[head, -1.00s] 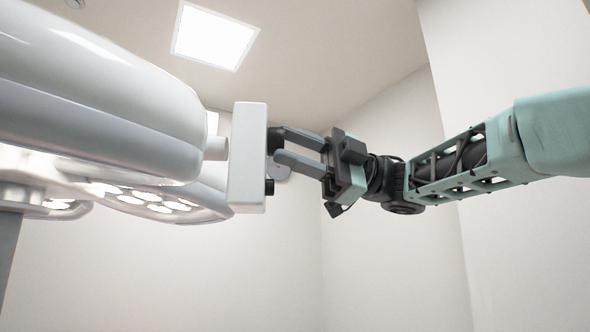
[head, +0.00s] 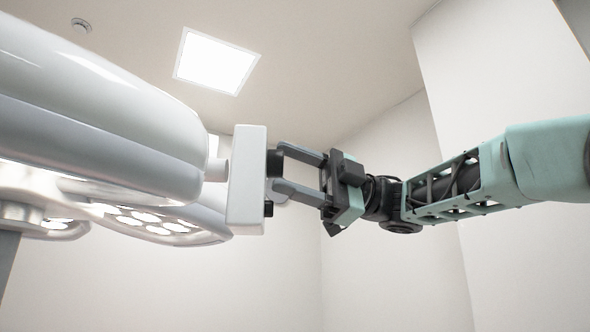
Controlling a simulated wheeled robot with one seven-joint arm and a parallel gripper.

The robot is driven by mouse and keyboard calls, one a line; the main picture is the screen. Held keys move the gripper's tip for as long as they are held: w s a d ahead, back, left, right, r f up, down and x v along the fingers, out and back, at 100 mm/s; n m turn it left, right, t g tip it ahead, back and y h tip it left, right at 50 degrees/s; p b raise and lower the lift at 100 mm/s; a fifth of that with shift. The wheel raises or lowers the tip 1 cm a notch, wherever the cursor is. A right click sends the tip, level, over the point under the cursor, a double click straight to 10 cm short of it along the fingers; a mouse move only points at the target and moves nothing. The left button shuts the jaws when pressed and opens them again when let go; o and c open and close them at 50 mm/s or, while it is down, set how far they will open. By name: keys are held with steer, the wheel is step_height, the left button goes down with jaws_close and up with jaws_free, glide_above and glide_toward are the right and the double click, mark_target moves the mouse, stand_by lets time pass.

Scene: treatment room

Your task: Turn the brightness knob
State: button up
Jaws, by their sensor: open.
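A white control box (head: 246,182) is fixed at the end of the large white lamp arm, left of centre in the head view. Two dark knobs stick out of its right face: an upper knob (head: 272,163) and a lower knob (head: 268,209). No label shows which one is for brightness. My gripper (head: 277,168) reaches in from the right with its jaws open. One finger is above the upper knob and the other below it, with the knob between the fingertips. I cannot tell whether a fingertip touches it. The lower knob is clear below the fingers.
The surgical lamp heads (head: 150,222), with lit bulbs, hang at the left beneath the lamp arm (head: 100,120). A lit ceiling panel (head: 216,61) is above. The space below the control box and my gripper looks free, with plain walls behind.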

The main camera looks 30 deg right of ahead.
steer(key=shift+d, duration=0.1)
steer(key=b+v, duration=0.3)
steer(key=v, duration=0.7)
steer(key=shift+b, duration=0.35)
steer(key=shift+b+v, duration=0.75)
steer(key=shift+b, duration=0.35)
steer(key=shift+d, duration=0.2)
